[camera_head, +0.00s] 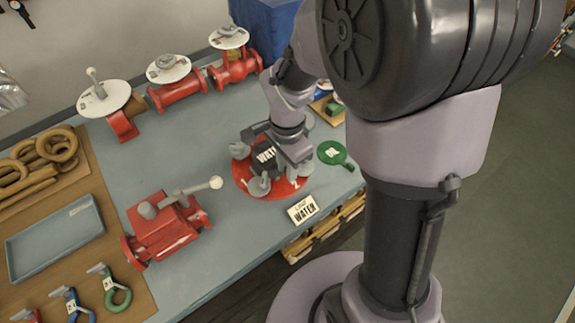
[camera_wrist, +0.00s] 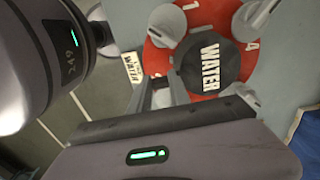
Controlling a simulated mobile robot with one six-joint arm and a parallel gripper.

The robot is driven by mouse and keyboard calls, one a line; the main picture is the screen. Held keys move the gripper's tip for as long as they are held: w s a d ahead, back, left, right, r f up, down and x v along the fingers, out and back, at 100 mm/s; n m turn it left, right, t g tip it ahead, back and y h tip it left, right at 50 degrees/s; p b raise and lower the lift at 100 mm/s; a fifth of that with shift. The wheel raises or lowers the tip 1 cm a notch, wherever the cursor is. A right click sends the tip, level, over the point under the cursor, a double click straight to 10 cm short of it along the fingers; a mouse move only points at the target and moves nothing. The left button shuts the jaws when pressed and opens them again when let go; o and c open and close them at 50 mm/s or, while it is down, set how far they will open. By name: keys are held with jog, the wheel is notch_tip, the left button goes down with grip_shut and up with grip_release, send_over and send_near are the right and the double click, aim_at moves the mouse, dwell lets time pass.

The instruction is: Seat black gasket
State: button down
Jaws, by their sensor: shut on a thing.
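The black round gasket (camera_wrist: 226,70) with a white WATER label lies at the middle of the red flange (camera_wrist: 206,18); it also shows in the head view (camera_head: 262,164), partly behind my gripper. Grey knobs stand around it on the flange, one by mark 1 (camera_wrist: 167,20) and one by mark 4 (camera_wrist: 258,20). My gripper (camera_wrist: 162,96) is pointed down at the flange, beside the gasket, near mark 2. It is shut on what looks like the grey knob there, mostly hidden between the fingers. Whether the gasket lies fully flat is hard to tell.
A LINE WATER sign (camera_head: 302,209) stands at the table edge by the flange. A green round tag (camera_head: 333,153) lies to its right. A red valve body (camera_head: 163,235) stands left. Red pipe fittings (camera_head: 178,90) line the back. A blue-grey tray (camera_head: 55,240) lies far left.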

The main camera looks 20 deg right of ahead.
jog(key=shift+f+b, duration=0.35)
jog(key=shift+f, duration=0.45)
jog(key=shift+f+b, duration=0.85)
jog(key=shift+b, duration=0.3)
dwell(0.8)
jog(key=c, duration=1.1)
grip_release()
jog(key=shift+c, duration=0.2)
jog(key=shift+r, duration=0.1)
notch_tip(320, 180, up, 17)
jog(key=p, duration=0.5)
jog(key=shift+r, duration=0.15)
jog(key=s+a+f+n+t+y+b, duration=0.1)
jog(key=s+a+f+n+t+b, duration=0.1)
jog(key=s+f+n+t+b, duration=0.1)
jog(key=s+a+f+n+t+y+b, duration=0.1)
jog(key=s+a+f+n+t+b, duration=0.1)
jog(key=s+f+n+b, duration=0.4)
jog(key=s+n+b, duration=0.1)
jog(key=s+b, duration=0.2)
jog(key=b, duration=0.2)
jog(key=shift+s+t, duration=0.4)
